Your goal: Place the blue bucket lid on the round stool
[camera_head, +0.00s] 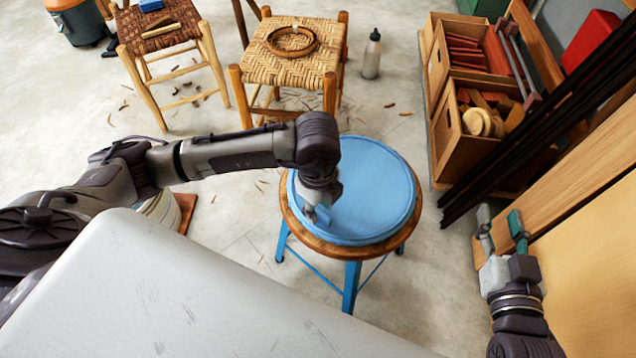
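The blue bucket lid (375,190) lies over the seat of the round stool (352,250), a wooden top on blue metal legs. The wooden rim shows around the lid's left, front and right edge. The lid looks flat; whether it touches the seat all round I cannot tell. My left gripper (312,212) points down at the lid's left edge, overlapping it in the picture. Its fingers are small and partly hidden by my wrist, so their grip is unclear. My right gripper (502,222) is open and empty at the lower right, apart from the stool.
A woven stool (292,55) with a ring on it and a second woven stool (158,25) stand behind. A grey bottle (372,55) is on the floor. Wooden crates (445,130) and dark rails (535,115) are at right.

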